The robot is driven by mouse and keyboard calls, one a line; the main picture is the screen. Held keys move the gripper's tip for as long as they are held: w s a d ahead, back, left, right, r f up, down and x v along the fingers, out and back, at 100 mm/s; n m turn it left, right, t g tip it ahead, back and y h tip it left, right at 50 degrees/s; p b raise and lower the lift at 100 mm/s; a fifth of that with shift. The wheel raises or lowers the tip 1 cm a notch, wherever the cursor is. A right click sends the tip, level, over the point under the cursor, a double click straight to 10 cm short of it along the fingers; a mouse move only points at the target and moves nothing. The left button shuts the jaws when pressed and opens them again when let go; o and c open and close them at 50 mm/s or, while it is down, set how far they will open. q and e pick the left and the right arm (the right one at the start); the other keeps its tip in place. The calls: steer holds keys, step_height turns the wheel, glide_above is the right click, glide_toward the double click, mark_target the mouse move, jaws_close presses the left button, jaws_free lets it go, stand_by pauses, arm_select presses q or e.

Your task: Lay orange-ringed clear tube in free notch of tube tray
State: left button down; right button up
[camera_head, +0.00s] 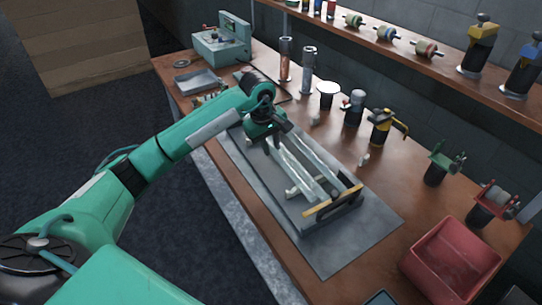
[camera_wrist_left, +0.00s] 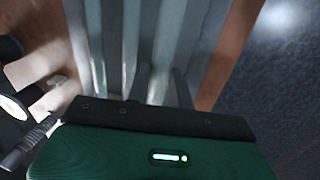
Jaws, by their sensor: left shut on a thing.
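The tube tray (camera_head: 308,222) is a long grey tray on the grey mat, with a yellow-orange bar (camera_head: 333,201) at its near end. Clear glass tubes (camera_head: 291,168) lie lengthwise over it in the head view. My left gripper (camera_head: 271,139) is at the tray's far end, pointing down and shut on a clear tube. The wrist view shows its dark fingers (camera_wrist_left: 163,84) among pale lengthwise strips, blurred. I cannot make out an orange ring, and the gripper hides the tube's far end. I cannot tell whether the held tube touches the notches. My right gripper is not in view.
A red bin (camera_head: 452,262) stands at the near right of the wooden bench. Several small fixtures, including a yellow-topped one (camera_head: 384,124), line the bench behind the tray. A green machine (camera_head: 222,40) and a grey dish (camera_head: 198,82) are at the far end. The mat (camera_head: 345,250) is bare in front.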

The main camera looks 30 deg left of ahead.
arm_select(q)
steer(key=shift+f, duration=1.1)
step_height(320, 180, down, 4)
steer(key=shift+r+p, duration=0.2)
steer(key=shift+p, duration=0.3)
steer(key=shift+f, duration=0.1)
steer(key=c, duration=1.6)
jaws_free()
steer(key=shift+b, duration=0.3)
steer(key=shift+c, duration=0.2)
steer(key=o, duration=0.4)
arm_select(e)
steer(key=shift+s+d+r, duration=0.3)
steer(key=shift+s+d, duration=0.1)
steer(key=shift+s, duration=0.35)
